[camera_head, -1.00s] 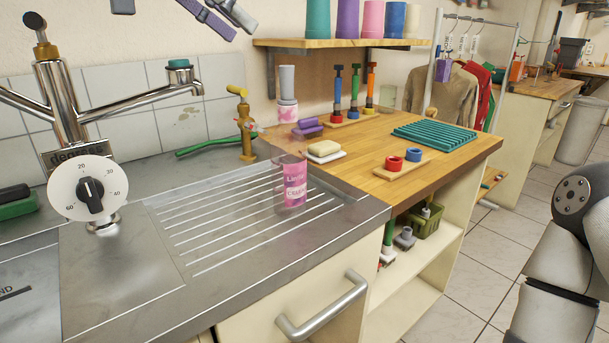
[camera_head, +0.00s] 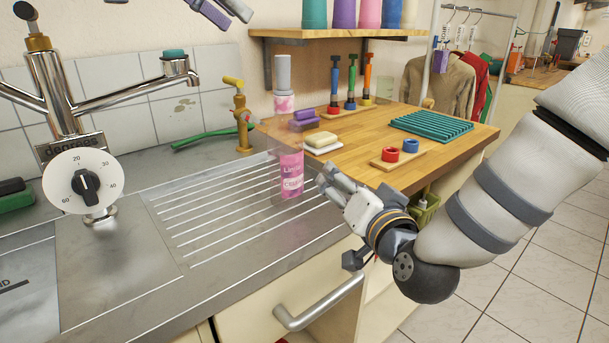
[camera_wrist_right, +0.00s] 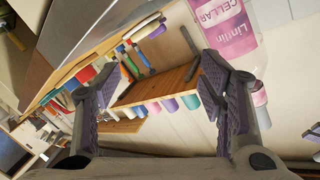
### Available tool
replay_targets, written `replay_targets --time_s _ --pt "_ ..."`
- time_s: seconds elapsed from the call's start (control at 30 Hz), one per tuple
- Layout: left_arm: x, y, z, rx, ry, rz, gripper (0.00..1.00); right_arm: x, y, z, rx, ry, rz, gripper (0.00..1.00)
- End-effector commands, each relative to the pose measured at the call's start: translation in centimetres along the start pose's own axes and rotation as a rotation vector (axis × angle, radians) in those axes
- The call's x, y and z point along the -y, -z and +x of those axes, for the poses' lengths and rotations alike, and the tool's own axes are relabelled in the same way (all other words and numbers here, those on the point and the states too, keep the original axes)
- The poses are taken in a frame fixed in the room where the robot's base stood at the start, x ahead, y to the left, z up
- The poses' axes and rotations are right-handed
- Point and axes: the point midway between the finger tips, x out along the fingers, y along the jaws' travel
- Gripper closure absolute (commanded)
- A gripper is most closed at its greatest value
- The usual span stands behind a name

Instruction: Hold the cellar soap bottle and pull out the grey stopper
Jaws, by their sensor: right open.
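The soap bottle (camera_head: 290,176) stands upright on the ribbed steel drainboard. It is tall and clear with a pink label, a pink upper band and a grey stopper (camera_head: 283,73) on top. My right gripper (camera_head: 331,176) is open and empty, just right of the bottle's lower body and pointing at it. In the right wrist view the picture is turned over. The bottle (camera_wrist_right: 226,22) shows beyond the right-hand finger, which hides part of it. My left gripper (camera_head: 238,22) is at the top edge, its fingers apart with nothing between them. Its upper part is cut off.
A brass tap (camera_head: 242,118) is behind the drainboard, left of the bottle. A soap dish (camera_head: 322,147) and purple brush (camera_head: 304,121) are close behind it. A cup shelf (camera_head: 335,45) hangs above. A dial (camera_head: 84,182) stands left. The front drainboard is clear.

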Motion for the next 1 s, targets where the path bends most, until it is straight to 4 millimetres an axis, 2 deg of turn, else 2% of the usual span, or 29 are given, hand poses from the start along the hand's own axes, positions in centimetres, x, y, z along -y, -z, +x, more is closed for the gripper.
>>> replay_targets --time_s 0.03,0.1,0.27,0.47,0.57,0.8,1.0 --pt "0.0 0.0 0.0 0.000 0.000 0.000 0.67 1.7 -0.2 0.2 -0.006 0.038 -0.099 0.36" --pt "0.0 0.0 0.0 0.000 0.000 0.000 0.67 3.7 -0.4 0.4 -0.024 0.089 -0.237 0.36" --pt "0.0 0.0 0.0 0.000 0.000 0.000 0.67 7.5 -0.7 0.6 -0.071 0.183 -0.485 0.36" --pt "0.0 0.0 0.0 0.000 0.000 0.000 0.67 8.0 -1.7 1.1 -0.065 0.200 -0.585 0.36" --pt "0.0 0.0 0.0 0.000 0.000 0.000 0.67 8.4 -1.7 2.8 -0.066 0.201 -0.584 0.36" --pt "0.0 0.0 0.0 0.000 0.000 0.000 0.67 9.6 -1.8 8.6 -0.064 0.200 -0.581 0.36" --pt "0.0 0.0 0.0 0.000 0.000 0.000 0.67 10.2 -1.7 11.7 -0.064 0.199 -0.580 0.36"
